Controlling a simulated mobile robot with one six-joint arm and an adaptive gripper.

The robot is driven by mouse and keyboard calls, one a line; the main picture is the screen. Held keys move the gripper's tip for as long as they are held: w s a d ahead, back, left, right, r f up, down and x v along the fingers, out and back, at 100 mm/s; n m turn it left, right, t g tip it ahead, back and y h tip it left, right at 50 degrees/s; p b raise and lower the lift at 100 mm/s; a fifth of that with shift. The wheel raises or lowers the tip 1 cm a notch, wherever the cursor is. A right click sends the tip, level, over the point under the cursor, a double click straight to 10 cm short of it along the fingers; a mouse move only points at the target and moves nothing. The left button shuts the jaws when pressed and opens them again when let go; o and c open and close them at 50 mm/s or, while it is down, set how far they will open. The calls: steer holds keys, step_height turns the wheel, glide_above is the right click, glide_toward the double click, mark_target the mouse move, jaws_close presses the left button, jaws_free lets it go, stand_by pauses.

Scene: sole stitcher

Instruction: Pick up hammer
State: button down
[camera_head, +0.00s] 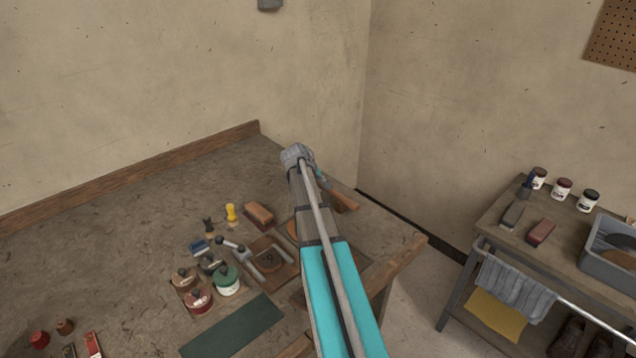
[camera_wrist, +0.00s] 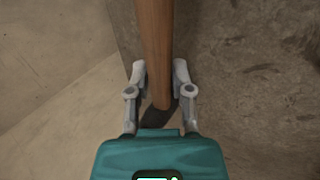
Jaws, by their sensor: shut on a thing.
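The hammer shows in the wrist view as a brown wooden handle (camera_wrist: 153,40) running from the top edge down between my fingers. My gripper (camera_wrist: 160,70) is shut on this handle, one grey finger on each side. A dark patch lies below the handle's lower end, and I cannot tell whether it is part of the hammer or a shadow. In the head view, a wooden handle (camera_head: 344,201) sticks out to the right of my arm, near the bench's right corner. My arm hides most of my gripper there, and the hammer's head is not clearly visible.
The workbench (camera_head: 130,190) has a wooden back rail (camera_head: 130,178). Several jars, including a green one (camera_head: 227,280), brushes and a dark green mat (camera_head: 233,326) lie left of my arm. A side table (camera_head: 520,236) with a grey bin (camera_head: 606,270) stands at right. Walls close the corner behind.

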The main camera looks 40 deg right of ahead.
steer(key=shift+r, duration=0.15)
step_height(320, 180, up, 2)
steer(key=p, duration=0.2)
steer(key=shift+r+p, duration=0.1)
steer(key=shift+p, duration=0.2)
steer(key=s+a+r+p, duration=0.8)
steer(key=a+r+p, duration=0.2)
steer(key=a, duration=0.1)
steer(key=shift+a+r, duration=0.2)
steer(key=shift+a, duration=0.05)
stand_by(0.8)
steer(key=shift+s+d, duration=0.1)
steer(key=shift+d, duration=0.05)
